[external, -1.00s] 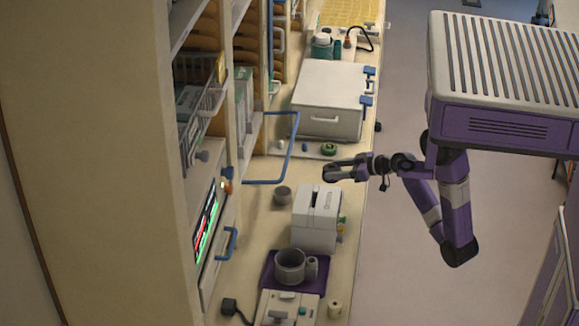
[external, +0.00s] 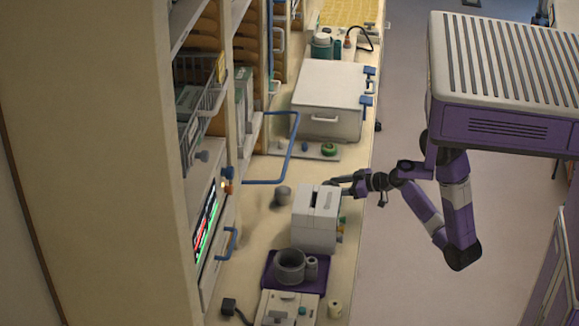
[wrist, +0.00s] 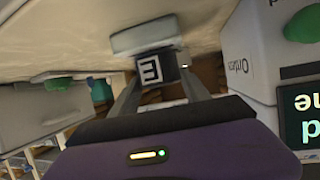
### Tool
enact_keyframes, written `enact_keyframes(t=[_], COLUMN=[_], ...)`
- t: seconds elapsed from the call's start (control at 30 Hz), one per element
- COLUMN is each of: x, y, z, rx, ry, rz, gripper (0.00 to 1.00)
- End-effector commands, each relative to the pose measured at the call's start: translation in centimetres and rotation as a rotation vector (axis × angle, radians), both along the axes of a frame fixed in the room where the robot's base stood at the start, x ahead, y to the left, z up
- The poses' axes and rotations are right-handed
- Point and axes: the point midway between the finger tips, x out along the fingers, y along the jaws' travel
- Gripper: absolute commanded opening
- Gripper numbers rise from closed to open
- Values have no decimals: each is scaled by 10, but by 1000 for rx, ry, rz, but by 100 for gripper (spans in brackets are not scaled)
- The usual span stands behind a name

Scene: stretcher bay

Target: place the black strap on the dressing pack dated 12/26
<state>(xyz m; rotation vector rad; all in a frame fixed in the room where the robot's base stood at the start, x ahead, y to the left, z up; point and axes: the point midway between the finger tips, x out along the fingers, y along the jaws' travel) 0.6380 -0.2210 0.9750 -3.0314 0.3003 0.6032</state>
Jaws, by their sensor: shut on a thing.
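My gripper (wrist: 158,72) is shut on a dark piece (wrist: 171,70) with a white square mark, held between the fingertips in the wrist view. It looks like the black strap, but its full shape is hidden. A pale grey block (wrist: 145,38) shows just beyond the fingertips; I cannot tell whether they touch. In the external view my gripper (external: 331,184) is at the far side of the white slotted box, partly hidden by it, and the held piece cannot be made out. No 12/26 date is legible, so I cannot pick out that dressing pack.
The white slotted box (external: 315,220) stands close to my gripper on the counter. A grey cup (external: 282,195) is left of it. A purple tray (external: 268,276) with a mug is nearer. A white lidded case (external: 326,98) is farther back. A blue rail (external: 293,150) juts from the shelves.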

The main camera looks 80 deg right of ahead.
Motion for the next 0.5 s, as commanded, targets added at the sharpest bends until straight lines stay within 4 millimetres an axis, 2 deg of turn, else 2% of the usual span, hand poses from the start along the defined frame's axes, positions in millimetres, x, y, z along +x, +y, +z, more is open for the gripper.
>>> enact_keyframes(t=[0.17, 0.2, 0.3, 0.5], x=[0, 0, 0, 0], y=[0, 0, 0, 0], z=[-4, -3, -3, -3], rx=[0, 0, 0, 0], ry=[0, 0, 0, 0], rz=[0, 0, 0, 0], gripper=[13, 58, 76, 76])
